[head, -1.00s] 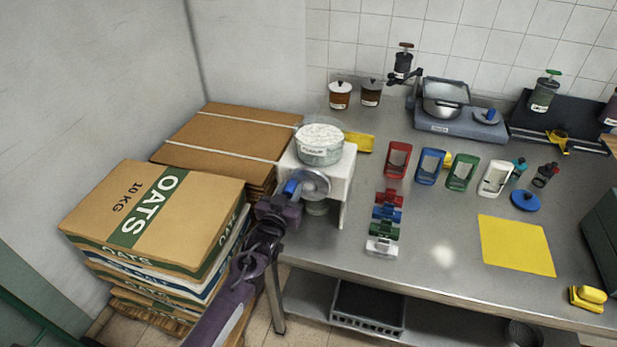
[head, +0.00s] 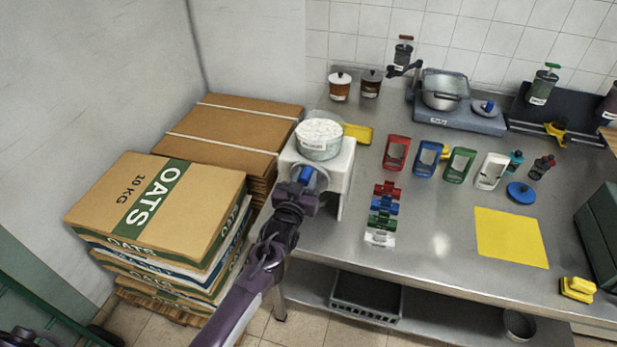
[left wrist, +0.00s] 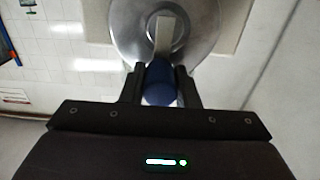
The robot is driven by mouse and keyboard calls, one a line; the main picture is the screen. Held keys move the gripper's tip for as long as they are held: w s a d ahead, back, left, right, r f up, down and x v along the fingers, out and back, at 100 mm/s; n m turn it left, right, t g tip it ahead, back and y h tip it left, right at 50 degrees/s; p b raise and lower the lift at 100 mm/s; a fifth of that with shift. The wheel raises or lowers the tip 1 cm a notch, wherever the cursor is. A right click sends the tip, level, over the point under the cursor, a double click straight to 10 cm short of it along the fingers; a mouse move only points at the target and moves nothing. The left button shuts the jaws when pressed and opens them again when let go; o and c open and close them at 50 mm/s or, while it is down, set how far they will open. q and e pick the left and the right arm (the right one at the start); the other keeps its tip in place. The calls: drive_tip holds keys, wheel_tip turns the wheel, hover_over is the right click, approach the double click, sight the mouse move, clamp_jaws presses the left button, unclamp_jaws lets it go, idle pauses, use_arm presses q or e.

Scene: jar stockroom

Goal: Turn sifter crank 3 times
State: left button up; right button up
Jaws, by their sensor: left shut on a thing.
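The sifter (head: 345,165) is a white housing at the left end of the steel counter, with a clear tub of white powder (head: 319,138) on top. Its round metal crank disc (left wrist: 133,22) faces my left arm and fills the top of the left wrist view. My left gripper (head: 303,186) is shut on the blue crank knob (left wrist: 161,84), with one dark finger on each side of it. The knob also shows in the head view (head: 306,174), just below the tub. My left gripper hides much of the disc in the head view. My right gripper is not in view.
Stacked oats boxes (head: 160,205) and flat cardboard (head: 230,135) stand left of the sifter. Coloured scoops (head: 428,158) and several clips (head: 384,205) lie to its right. A yellow mat (head: 511,238) lies further right. A scale (head: 460,118) stands at the back.

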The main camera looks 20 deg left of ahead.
use_arm(q)
drive_tip(key=o, duration=1)
drive_tip(key=shift+s, duration=0.1)
drive_tip(key=shift+s+r+p, duration=0.1)
drive_tip(key=shift+s+p, duration=0.5)
drive_tip(key=shift+p, duration=0.05)
drive_tip(key=s+p, duration=0.4)
drive_tip(key=s, duration=0.3)
drive_tip(key=shift+s+a, duration=0.15)
drive_tip(key=shift+s, duration=0.2)
